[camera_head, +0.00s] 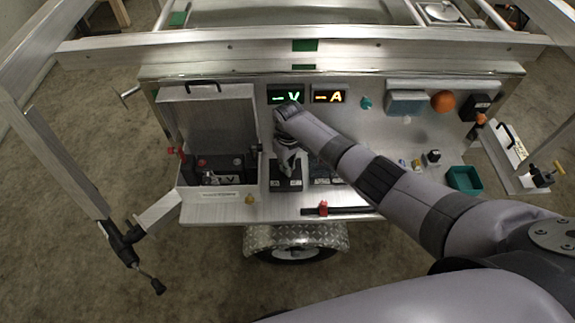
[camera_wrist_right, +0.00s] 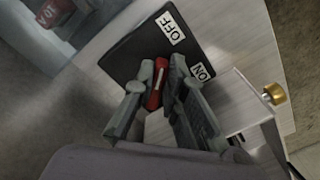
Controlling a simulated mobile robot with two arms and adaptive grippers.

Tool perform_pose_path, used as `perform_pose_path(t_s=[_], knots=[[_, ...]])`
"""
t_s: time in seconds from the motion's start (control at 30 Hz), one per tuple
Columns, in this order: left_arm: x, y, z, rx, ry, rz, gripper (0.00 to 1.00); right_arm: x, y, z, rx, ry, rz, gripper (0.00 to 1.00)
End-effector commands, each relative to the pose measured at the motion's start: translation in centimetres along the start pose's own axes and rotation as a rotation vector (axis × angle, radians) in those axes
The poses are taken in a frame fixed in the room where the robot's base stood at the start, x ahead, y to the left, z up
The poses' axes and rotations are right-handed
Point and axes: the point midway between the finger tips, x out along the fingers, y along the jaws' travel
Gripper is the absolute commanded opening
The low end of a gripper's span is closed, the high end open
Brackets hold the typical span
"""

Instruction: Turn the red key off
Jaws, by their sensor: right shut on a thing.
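The red key (camera_wrist_right: 157,84) stands on a black switch plate (camera_wrist_right: 128,58) with a white OFF label (camera_wrist_right: 171,28) and a white ON label (camera_wrist_right: 203,72). The white line on the key runs lengthwise; I cannot tell for sure which label it points at. My right gripper (camera_wrist_right: 160,80) is shut on the key, one finger on each side. In the head view my right gripper (camera_head: 287,165) is over the black switch plate (camera_head: 286,184) and hides the key. My left gripper is not in view.
An open metal box (camera_head: 218,194) with batteries stands left of the switch. Two lit displays, V (camera_head: 286,95) and A (camera_head: 329,96), are on the panel behind. A red-handled tool (camera_head: 323,209) lies at the shelf's front. A green bin (camera_head: 465,179) is at right.

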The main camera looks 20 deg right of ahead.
Motion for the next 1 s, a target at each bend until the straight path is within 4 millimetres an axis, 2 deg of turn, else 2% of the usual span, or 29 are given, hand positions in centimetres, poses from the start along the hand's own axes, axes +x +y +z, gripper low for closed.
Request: perform_pose_path(t_s=[0.3, 0.77, 0.8, 1.0], knots=[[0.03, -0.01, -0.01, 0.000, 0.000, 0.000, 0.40, -0.06, 0.21, -0.08, -0.093, 0.002, 0.001, 0.00], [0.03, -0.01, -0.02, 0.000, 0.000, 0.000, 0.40, -0.10, 0.23, -0.11, -0.106, 0.003, 0.001, 0.00], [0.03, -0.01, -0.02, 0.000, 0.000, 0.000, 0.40, -0.10, 0.23, -0.12, -0.106, 0.003, 0.002, 0.13], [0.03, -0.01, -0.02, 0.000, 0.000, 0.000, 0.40, -0.07, 0.21, -0.08, -0.105, 0.002, 0.001, 0.26]])
